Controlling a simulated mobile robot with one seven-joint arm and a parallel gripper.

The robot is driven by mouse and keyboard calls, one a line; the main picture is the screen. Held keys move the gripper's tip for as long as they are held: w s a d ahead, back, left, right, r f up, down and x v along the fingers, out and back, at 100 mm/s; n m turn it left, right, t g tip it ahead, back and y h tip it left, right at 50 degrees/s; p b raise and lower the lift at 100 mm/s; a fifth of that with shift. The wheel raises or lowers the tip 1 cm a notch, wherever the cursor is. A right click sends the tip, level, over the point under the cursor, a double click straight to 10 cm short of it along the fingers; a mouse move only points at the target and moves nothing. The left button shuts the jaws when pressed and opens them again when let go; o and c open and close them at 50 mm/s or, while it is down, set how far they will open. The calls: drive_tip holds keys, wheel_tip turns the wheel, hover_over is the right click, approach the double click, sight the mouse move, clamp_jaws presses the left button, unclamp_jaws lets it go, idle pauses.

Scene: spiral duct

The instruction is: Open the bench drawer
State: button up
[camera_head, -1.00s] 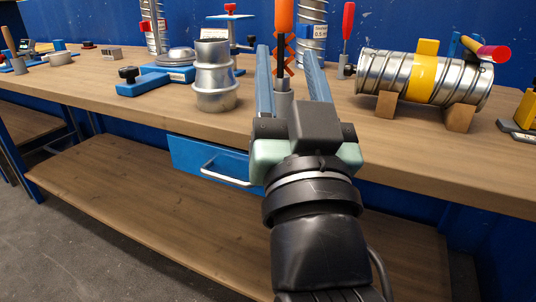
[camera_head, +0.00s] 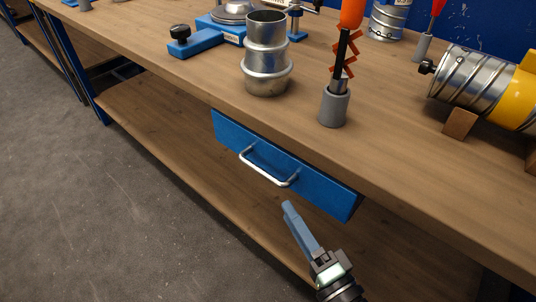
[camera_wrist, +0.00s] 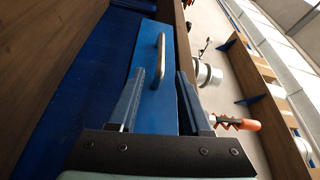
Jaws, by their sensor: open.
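The bench drawer (camera_head: 322,187) is a blue front under the wooden bench top, with a silver bar handle (camera_head: 268,168). Its front looks about flush with the bench edge, and I see no open gap. In the wrist view the blue drawer front (camera_wrist: 147,105) and the handle (camera_wrist: 157,62) lie ahead, beyond the fingers. My gripper (camera_head: 290,207) is below and in front of the drawer, apart from the handle. In the wrist view my gripper (camera_wrist: 158,78) has its two blue-grey fingers spread with nothing between them.
On the bench top (camera_head: 190,75) stand a stepped metal duct piece (camera_head: 267,60), a grey holder (camera_head: 334,106) with an orange-handled tool, and a spiral duct (camera_head: 470,82) on wooden blocks. A lower shelf (camera_head: 165,125) runs beneath. The floor in front is clear.

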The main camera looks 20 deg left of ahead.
sight(262, 169)
drive_tip(key=x, duration=1.2)
drive_tip(key=shift+s+a+b, duration=0.1)
drive_tip(key=shift+b, duration=0.25)
drive_tip(key=shift+c, duration=0.2)
clamp_jaws()
idle(0.6)
